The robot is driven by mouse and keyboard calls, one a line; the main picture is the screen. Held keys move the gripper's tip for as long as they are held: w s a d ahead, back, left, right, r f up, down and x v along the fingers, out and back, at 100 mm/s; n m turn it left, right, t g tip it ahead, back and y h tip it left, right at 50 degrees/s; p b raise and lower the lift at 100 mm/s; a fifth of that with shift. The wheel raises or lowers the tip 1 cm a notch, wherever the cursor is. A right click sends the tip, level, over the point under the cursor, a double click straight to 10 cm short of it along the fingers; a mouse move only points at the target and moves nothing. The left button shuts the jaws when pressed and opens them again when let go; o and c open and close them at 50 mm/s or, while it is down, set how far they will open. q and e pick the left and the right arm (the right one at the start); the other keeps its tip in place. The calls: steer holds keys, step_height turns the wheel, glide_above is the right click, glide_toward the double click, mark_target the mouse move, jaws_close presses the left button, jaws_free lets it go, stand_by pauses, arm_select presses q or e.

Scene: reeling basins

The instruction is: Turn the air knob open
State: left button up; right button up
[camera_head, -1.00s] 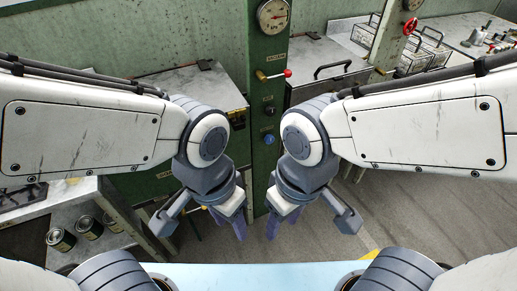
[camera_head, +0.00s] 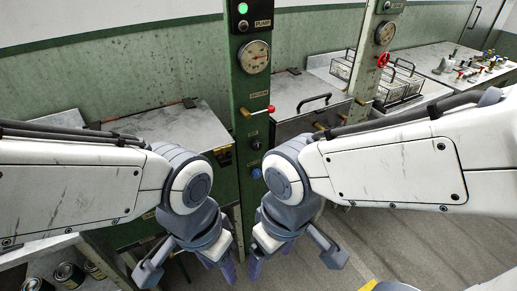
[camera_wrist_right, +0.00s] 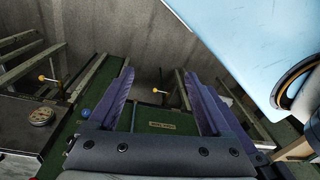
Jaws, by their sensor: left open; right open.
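A blue knob (camera_head: 256,173) sits low on the green column (camera_head: 249,100), below a small black knob (camera_head: 256,144). Their labels are too small to read, so I cannot tell for certain which is the air knob. A blue knob also shows at the left in the right wrist view (camera_wrist_right: 84,113). My left gripper (camera_head: 190,272) is open and empty, lower left of the knobs in the head view. My right gripper (camera_head: 295,262) is open, below and right of them. Its two fingers (camera_wrist_right: 153,75) show apart, with nothing between them, in the wrist view.
A metal bench (camera_head: 175,124) stands left, and a wire rack (camera_head: 400,85) right. Cans (camera_head: 68,275) stand at lower left. Grey floor (camera_head: 400,240) is clear at lower right.

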steer(key=w+a+f+m+t+b, duration=0.1)
steer(key=w+f+t, duration=0.15)
steer(key=w, duration=0.45)
steer(key=w+a+f+t+b, duration=0.1)
steer(key=w+f+b, duration=0.15)
steer(key=w, duration=0.45)
steer(key=m+t+y+b, duration=0.2)
steer(key=t+y+b, duration=0.5)
steer(key=t, duration=0.5)
glide_toward(258, 147)
steer(key=p+x, duration=0.1)
steer(key=x, duration=0.8)
steer(key=shift+w+f, duration=0.1)
